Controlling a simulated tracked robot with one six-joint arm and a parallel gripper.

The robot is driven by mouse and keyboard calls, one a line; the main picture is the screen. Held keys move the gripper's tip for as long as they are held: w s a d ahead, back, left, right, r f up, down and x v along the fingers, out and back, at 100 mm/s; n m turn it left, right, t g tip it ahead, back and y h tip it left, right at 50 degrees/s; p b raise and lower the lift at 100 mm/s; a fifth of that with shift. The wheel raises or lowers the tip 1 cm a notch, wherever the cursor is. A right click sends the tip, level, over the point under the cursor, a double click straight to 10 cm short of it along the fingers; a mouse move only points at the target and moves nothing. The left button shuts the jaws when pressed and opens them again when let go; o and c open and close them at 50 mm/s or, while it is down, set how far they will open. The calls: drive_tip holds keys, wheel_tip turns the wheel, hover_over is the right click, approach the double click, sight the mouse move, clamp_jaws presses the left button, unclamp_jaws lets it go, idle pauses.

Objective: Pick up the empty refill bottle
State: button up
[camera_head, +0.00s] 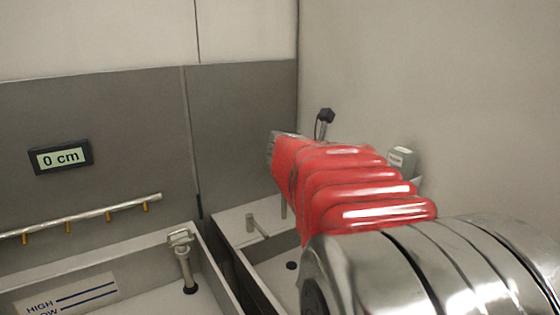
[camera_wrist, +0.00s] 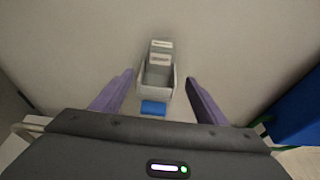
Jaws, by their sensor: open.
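My gripper (camera_wrist: 159,79) shows in the wrist view with its two purple fingers spread wide and nothing between their tips. Beyond and between the fingers is a small pale holder (camera_wrist: 142,82) with whitish, bottle-like items (camera_wrist: 160,60) standing in it, each with a small dark mark. I cannot tell which of them is the empty refill bottle. In the head view a pale bottle-like top (camera_head: 402,158) shows behind my red arm, which hides the rest. The gripper itself is not visible in that view.
A blue block (camera_wrist: 153,107) sits just below the holder. A larger blue object (camera_wrist: 312,110) is at the right edge. In the head view, a "0 cm" display (camera_head: 60,157) hangs on the grey wall, above a pipe (camera_head: 90,218) and a white basin with a HIGH/LOW label (camera_head: 68,296).

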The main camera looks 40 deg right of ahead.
sight(395, 164)
drive_tip(key=shift+d+r, duration=0.1)
drive_tip(key=x, duration=0.8)
drive_tip(key=shift+d, duration=0.25)
drive_tip(key=shift+f+x, duration=0.15)
drive_tip(key=shift+x, duration=1.2)
drive_tip(key=shift+f+x, duration=0.15)
drive_tip(key=shift+x, duration=1.15)
drive_tip(key=c, duration=1.1)
